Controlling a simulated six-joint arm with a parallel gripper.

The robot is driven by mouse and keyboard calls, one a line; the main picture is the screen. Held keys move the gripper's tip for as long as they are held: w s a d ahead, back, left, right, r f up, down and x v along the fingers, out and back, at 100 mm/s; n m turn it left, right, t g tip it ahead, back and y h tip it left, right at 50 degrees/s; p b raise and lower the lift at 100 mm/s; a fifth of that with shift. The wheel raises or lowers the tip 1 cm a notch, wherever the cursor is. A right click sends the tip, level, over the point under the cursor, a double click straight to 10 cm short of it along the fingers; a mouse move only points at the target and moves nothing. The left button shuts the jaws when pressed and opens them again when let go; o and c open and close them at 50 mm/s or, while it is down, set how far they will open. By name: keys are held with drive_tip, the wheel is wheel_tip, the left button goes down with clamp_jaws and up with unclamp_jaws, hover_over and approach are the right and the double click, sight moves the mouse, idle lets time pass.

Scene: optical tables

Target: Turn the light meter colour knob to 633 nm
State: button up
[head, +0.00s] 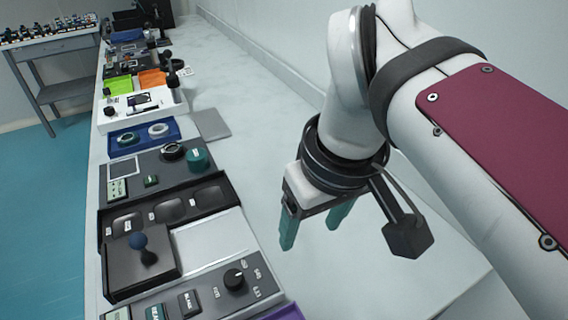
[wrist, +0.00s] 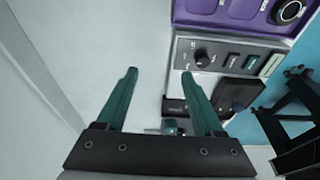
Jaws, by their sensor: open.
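The light meter (head: 203,285) is a grey panel at the bottom of the head view, also seen at the upper right of the wrist view (wrist: 215,75). Its black colour knob (head: 234,279) has small printed numbers around it. A light mark shows on the knob, but I cannot tell which number it points at. In the wrist view the knob (wrist: 201,58) lies up and to the right of the fingers. My gripper (head: 310,236) has two teal fingers, open and empty (wrist: 159,73). It is above the bare bench, right of the meter and apart from the knob.
Buttons (head: 189,302) sit left of the knob on the panel. A purple device (wrist: 232,14) borders the meter. The white bench (head: 290,180) to the right is clear.

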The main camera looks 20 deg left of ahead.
sight(234, 277)
drive_tip(key=s+a+r+n+g+h, duration=0.25)
drive_tip(key=a+n, duration=0.45)
drive_tip(key=a, duration=0.4)
drive_tip(key=shift+t+y, duration=0.25)
drive_tip(key=shift+y, duration=0.1)
drive_tip(key=f, duration=1.5)
drive_tip(key=shift+s+f, duration=0.2)
drive_tip(key=shift+f, duration=0.1)
clamp_jaws()
